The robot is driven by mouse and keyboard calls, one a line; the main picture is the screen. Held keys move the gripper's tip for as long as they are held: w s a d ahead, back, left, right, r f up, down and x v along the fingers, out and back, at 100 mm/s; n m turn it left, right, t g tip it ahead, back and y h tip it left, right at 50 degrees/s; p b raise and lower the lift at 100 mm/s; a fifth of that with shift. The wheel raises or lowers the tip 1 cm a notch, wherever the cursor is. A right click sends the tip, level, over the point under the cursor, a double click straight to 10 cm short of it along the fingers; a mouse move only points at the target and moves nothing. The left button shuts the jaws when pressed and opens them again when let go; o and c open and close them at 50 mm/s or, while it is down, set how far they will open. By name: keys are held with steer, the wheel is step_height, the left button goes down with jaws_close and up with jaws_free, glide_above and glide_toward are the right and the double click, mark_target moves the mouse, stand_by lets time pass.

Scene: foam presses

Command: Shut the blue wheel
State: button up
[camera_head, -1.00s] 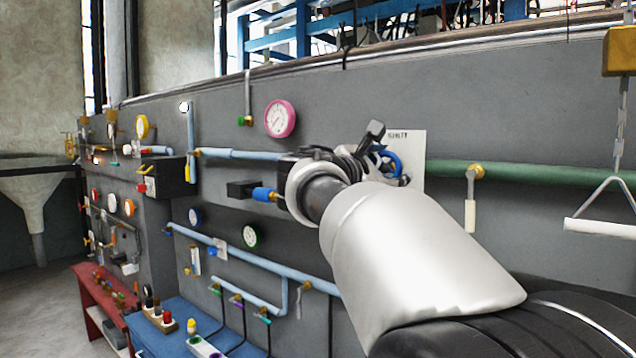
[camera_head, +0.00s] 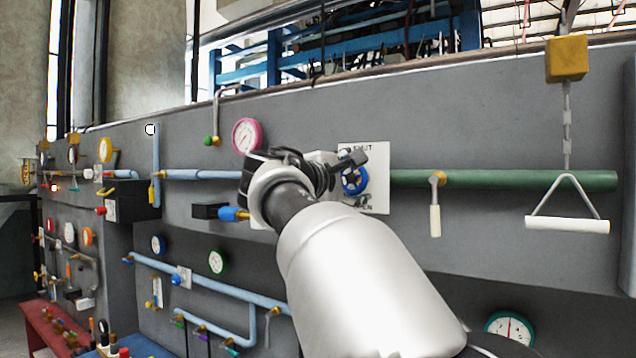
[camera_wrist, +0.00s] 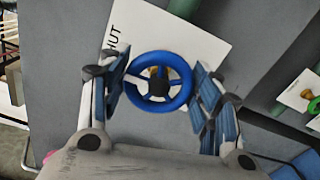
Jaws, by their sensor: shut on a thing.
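The blue wheel (camera_head: 355,180) is a small spoked handwheel in front of a white plate (camera_head: 378,203) on the grey wall. The plate reads SHUT at the top and OPEN, partly covered, at the bottom. In the head view my wrist hides part of the gripper and the plate's left side.
A green pipe (camera_head: 500,180) with a white-handled lever (camera_head: 435,215) runs right of the plate. A white triangular pull handle (camera_head: 567,224) hangs farther right. A pink-rimmed gauge (camera_head: 247,136) and a blue-ended black fitting (camera_head: 220,212) are to the left.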

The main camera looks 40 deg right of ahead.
stand_by(0.3)
steer(key=o, duration=1.1)
steer(key=shift+a, duration=0.1)
steer(key=v, duration=1.1)
steer(key=shift+s+a, duration=0.2)
steer(key=shift+a, duration=0.15)
steer(key=shift+f, duration=0.15)
